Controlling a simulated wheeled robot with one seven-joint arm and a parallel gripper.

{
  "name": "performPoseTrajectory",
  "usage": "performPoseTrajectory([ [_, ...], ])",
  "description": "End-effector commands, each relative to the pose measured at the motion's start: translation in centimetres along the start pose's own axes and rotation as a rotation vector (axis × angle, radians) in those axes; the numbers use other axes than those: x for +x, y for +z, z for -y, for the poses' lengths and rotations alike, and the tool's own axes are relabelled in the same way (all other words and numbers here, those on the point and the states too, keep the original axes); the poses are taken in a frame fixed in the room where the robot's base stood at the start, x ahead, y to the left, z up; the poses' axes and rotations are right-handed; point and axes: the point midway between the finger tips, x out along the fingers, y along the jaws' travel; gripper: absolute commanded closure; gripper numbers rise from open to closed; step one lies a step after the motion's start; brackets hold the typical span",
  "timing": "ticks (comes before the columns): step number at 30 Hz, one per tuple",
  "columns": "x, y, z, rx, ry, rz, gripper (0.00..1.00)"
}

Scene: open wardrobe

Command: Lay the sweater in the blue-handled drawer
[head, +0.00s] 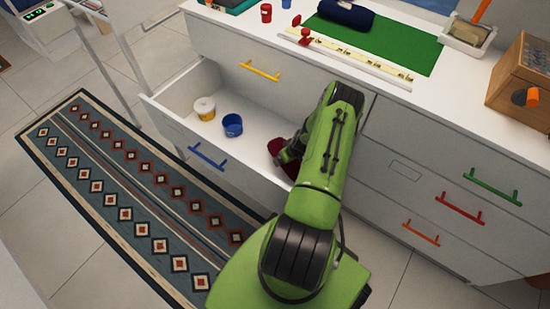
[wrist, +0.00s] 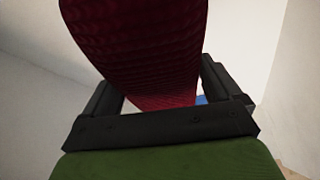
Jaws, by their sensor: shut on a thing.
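The sweater is dark red and knitted; it fills the top middle of the wrist view (wrist: 140,45), and a small part of it shows in the head view (head: 275,147). My gripper (head: 287,152) is shut on it, with one black finger on each side in the wrist view (wrist: 160,95). The gripper and sweater are inside or just over the right part of the open drawer with the blue handle (head: 207,157). My green arm hides much of the sweater and the drawer's right end. I cannot tell whether the sweater touches the drawer floor.
A white tub with a yellow band (head: 204,108) and a blue cup (head: 232,125) stand in the drawer's left part. Above is a closed drawer with a yellow handle (head: 260,71). The counter holds a green mat (head: 400,45) and a dark blue roll (head: 345,14).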

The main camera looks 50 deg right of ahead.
Motion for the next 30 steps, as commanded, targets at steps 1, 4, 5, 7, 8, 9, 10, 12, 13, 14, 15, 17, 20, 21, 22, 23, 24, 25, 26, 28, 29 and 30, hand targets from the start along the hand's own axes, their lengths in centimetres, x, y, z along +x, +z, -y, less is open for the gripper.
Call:
performPoseTrajectory([
  [1, 1.1, 0.4, 0.0, 0.002, -0.001, -0.001, 0.44],
  [4, 2.1, 0.8, 0.1, 0.001, -0.001, -0.002, 0.44],
  [5, 2.5, 0.9, 0.1, 0.001, -0.001, -0.002, 0.44],
  [7, 3.7, 1.5, 0.1, 0.001, -0.001, -0.001, 0.44],
  [8, 4.2, 1.7, 0.1, 0.002, -0.001, -0.001, 0.44],
  [9, 4.8, 2.0, 0.1, 0.003, -0.001, -0.001, 0.44],
  [10, 5.0, 2.0, 0.0, 0.002, -0.001, -0.001, 0.44],
  [12, 5.0, 1.9, 0.0, 0.000, 0.000, -0.002, 0.44],
  [13, 4.9, 1.9, 0.0, 0.000, 0.000, -0.002, 0.44],
  [14, 4.8, 1.9, 0.0, 0.000, 0.000, -0.002, 0.44],
  [15, 4.8, 1.9, 0.0, 0.000, 0.000, -0.002, 0.44],
  [17, 4.9, 1.9, 0.0, 0.000, 0.000, -0.001, 0.44],
  [20, 5.0, 2.0, 0.0, 0.000, 0.000, -0.001, 0.04],
  [21, 5.0, 2.0, 0.0, 0.000, 0.000, -0.001, 0.00],
  [22, 5.0, 2.0, 0.0, 0.000, 0.000, -0.001, 0.00],
  [23, 5.0, 2.0, 0.0, 0.000, 0.000, -0.001, 0.00],
  [24, 5.0, 2.0, 0.0, 0.000, 0.000, -0.001, 0.00],
  [25, 5.0, 2.0, 0.0, 0.000, 0.000, -0.001, 0.00],
  [26, 5.0, 2.0, 0.0, 0.000, 0.000, -0.001, 0.00],
  [28, 4.8, 1.9, 0.0, 0.000, 0.000, -0.002, 0.00],
  [29, 4.4, 1.9, 0.0, -0.001, 0.000, -0.001, 0.00],
  [30, 3.7, 1.8, 0.0, -0.001, 0.000, 0.000, 0.00],
])
